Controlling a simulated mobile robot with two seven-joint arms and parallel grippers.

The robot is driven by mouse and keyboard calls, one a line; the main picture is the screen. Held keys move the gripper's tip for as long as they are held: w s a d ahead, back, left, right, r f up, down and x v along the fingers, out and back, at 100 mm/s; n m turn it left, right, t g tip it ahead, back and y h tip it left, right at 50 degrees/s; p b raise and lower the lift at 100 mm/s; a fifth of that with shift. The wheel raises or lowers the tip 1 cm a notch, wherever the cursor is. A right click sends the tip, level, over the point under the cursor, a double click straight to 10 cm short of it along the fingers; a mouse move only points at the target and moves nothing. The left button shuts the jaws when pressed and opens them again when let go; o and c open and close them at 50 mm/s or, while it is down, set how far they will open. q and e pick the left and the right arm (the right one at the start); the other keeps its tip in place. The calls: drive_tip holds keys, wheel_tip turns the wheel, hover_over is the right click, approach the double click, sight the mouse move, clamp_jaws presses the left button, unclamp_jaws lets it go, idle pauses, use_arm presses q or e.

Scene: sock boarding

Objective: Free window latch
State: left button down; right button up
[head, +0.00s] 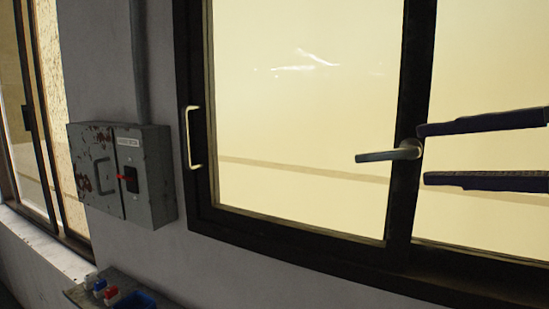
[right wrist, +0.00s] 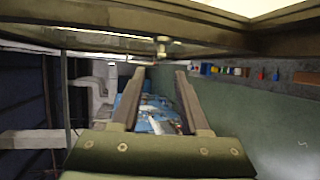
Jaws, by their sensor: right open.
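The window latch (head: 388,155) is a grey lever handle on the dark middle upright of the window frame (head: 411,90). It points left, almost level, across the pale glass. My right gripper (head: 423,154) comes in from the right edge, open. One fingertip is just above the latch's pivot height and the other below it, both just right of the pivot; I cannot tell if they touch it. In the right wrist view the open fingers (right wrist: 159,72) have nothing visible between them but the distant background. A small metal fitting (right wrist: 162,46), perhaps the latch, shows beyond the tips. My left gripper is not in view.
A pale pull handle (head: 191,138) is on the window's left frame. A rusty grey switch box (head: 152,180) with a red lever is on the wall to its left. A shelf (head: 82,295) with small coloured items is at the bottom left.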

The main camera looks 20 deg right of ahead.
sight(389, 153)
drive_tip(key=x, duration=0.6)
drive_tip(key=shift+w+r, duration=0.1)
drive_tip(key=shift+w, duration=0.15)
drive_tip(key=shift+x, duration=1)
drive_tip(key=shift+f, duration=0.2)
clamp_jaws()
